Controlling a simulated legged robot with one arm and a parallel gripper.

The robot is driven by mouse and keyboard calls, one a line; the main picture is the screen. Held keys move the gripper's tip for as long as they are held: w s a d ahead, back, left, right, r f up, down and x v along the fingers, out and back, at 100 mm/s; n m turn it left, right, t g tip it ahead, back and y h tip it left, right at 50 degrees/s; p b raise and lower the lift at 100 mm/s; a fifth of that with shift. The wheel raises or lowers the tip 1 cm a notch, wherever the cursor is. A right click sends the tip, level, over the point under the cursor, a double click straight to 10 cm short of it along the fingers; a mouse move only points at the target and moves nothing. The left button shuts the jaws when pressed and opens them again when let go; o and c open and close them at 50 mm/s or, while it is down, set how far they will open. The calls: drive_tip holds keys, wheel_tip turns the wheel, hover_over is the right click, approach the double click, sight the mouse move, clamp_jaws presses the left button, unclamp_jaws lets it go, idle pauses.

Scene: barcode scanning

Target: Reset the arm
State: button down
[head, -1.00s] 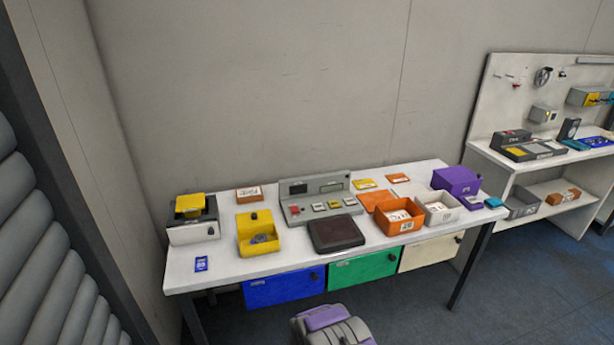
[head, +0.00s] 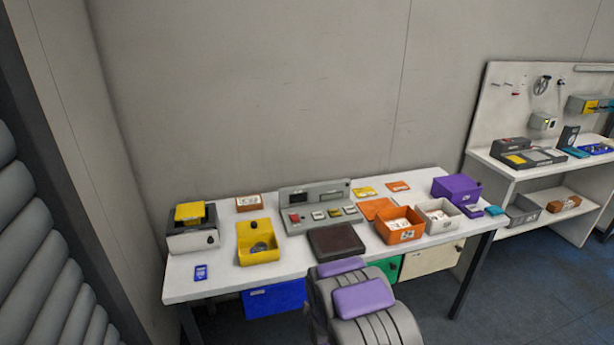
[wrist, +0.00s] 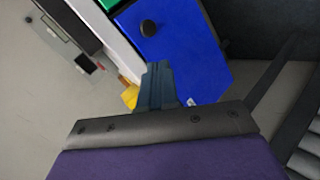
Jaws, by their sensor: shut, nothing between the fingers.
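My gripper (wrist: 158,72) shows in the wrist view as dark blue-grey fingers pressed together, with nothing between them. Its fingertips overlap the view of the blue drawer (wrist: 190,50) under the table, and I cannot tell the distance between them. In the head view my grey and purple arm rises from the bottom edge in front of the table (head: 215,275). My gripper is not visible there. The blue drawer also shows in the head view (head: 272,298), left of my arm, and the green drawer (head: 384,268) is mostly hidden by it.
On the table stand a scanner device (head: 192,228), an open yellow box (head: 258,243), a grey button panel (head: 318,207), a dark pad (head: 335,241), an orange bin (head: 402,236) and a purple box (head: 456,188). A shelf unit (head: 490,170) stands at the right. The floor (head: 530,290) at the lower right is clear.

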drive_tip(key=s+d+r+m+g+h, duration=0.1)
drive_tip(key=s+d+r+m+g, duration=0.25)
drive_tip(key=s+r, duration=0.55)
drive_tip(key=s+d+r+m+g+h, duration=0.1)
drive_tip(key=s+d+r+m+g, duration=0.3)
drive_tip(key=s+r, duration=0.55)
drive_tip(key=s+d+r+m+g, duration=0.1)
drive_tip(key=s+r, duration=0.3)
drive_tip(key=s, duration=0.6)
drive_tip(key=s+d+r+m+g, duration=0.2)
drive_tip(key=s+r+m, duration=0.2)
drive_tip(key=s, duration=0.7)
drive_tip(key=s+d+r+m+g, duration=0.1)
drive_tip(key=s+r, duration=0.4)
drive_tip(key=s, duration=0.5)
drive_tip(key=shift+s+d+m+g, duration=0.25)
drive_tip(key=shift+m+g, duration=0.3)
drive_tip(key=shift+m, duration=0.5)
